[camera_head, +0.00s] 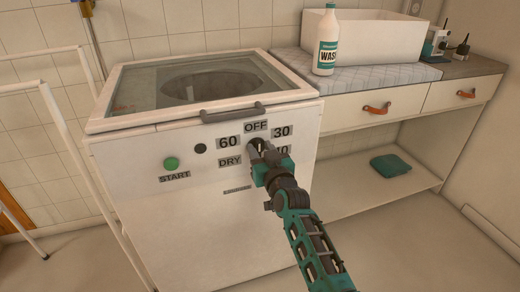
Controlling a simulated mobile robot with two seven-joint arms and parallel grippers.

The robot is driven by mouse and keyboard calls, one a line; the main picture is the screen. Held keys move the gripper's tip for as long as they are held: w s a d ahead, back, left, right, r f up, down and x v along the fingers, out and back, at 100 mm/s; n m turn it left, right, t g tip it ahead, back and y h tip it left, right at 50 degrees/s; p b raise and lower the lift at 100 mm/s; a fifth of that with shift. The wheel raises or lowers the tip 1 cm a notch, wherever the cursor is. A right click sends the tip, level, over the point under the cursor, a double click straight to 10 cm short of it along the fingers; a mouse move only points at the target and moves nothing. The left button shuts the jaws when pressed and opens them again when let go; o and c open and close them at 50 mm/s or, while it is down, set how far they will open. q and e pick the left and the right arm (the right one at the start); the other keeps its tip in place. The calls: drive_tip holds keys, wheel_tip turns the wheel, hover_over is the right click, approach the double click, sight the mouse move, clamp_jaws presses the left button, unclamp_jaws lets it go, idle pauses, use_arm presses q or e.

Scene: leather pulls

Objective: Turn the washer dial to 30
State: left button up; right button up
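The white washer (205,240) stands left of the middle. Its front panel carries labels around the dial spot: OFF (256,126) at the top, 60 (228,142) upper left, 30 (282,131) upper right, DRY (230,162) lower left and a partly covered label at lower right. My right gripper (258,146) reaches in from below, its fingertips at the dial in the middle of these labels. The gripper hides most of the dial, so its pointing direction and whether the fingers close on it cannot be made out. My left gripper is not in view.
The washer's glass lid (130,88) is down, with a grey handle (232,113) above the dial. A green START button (171,164) sits left. Right are a counter with a WASH bottle (326,45), a white basin (375,38), and leather-pull drawers (375,108). A white rack (75,150) stands left.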

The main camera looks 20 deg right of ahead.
drive_tip(key=shift+c, duration=0.2)
drive_tip(key=shift+c, duration=0.7)
clamp_jaws()
